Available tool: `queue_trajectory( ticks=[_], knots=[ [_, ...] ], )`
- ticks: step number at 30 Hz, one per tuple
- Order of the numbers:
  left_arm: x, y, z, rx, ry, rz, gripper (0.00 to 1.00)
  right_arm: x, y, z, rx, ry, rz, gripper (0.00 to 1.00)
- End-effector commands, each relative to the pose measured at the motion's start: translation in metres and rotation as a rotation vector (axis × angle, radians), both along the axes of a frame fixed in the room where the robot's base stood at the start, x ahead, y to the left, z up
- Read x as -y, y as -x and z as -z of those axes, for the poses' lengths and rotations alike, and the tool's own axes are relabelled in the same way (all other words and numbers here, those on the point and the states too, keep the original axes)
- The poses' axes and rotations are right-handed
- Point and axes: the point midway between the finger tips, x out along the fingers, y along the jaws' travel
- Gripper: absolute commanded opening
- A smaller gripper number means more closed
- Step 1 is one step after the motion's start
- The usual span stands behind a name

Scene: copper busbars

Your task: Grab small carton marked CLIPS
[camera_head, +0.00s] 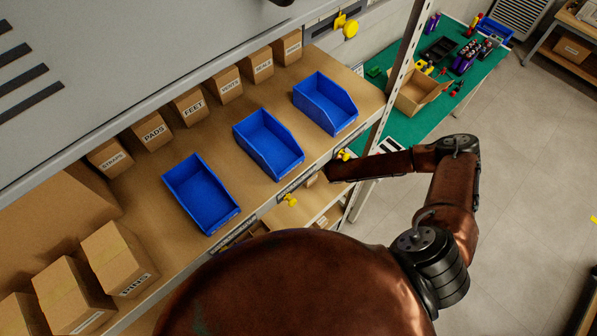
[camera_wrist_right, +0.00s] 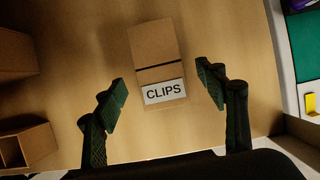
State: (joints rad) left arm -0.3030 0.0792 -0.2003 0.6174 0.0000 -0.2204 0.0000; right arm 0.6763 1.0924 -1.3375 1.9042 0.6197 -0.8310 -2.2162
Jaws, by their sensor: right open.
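The small carton marked CLIPS (camera_wrist_right: 157,65) is a brown box with a white label. It stands on a wooden shelf board (camera_wrist_right: 225,30) in the right wrist view. My right gripper (camera_wrist_right: 164,95) is open, with one finger on each side of the carton's labelled end and a gap on both sides. It is not touching the carton. In the head view my right arm reaches to the shelf unit's lower level, and its gripper is hidden there. The CLIPS carton cannot be made out in the head view. My left gripper is not in view.
Other brown boxes (camera_wrist_right: 25,147) stand left of the carton. Above, the upper shelf holds three blue bins (camera_head: 200,192) and several labelled cartons (camera_head: 152,131). A metal post (camera_head: 398,75) stands at the shelf's right end, beside a green-topped bench (camera_head: 405,125).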

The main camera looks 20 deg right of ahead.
Motion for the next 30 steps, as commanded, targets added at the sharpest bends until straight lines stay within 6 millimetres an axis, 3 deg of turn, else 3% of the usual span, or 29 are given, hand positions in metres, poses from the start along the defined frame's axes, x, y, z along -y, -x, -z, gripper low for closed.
queue_trajectory(
  ticks=[11, 21, 30],
  knots=[
    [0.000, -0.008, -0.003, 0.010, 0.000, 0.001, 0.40, -0.002, -0.008, 0.030, -0.025, -0.006, 0.023, 0.65],
    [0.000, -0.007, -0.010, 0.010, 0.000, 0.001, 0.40, -0.007, -0.021, 0.071, -0.024, -0.005, 0.023, 0.65],
    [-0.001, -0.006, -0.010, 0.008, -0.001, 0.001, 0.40, -0.007, -0.022, 0.074, -0.023, -0.005, 0.021, 0.65]
  ],
)
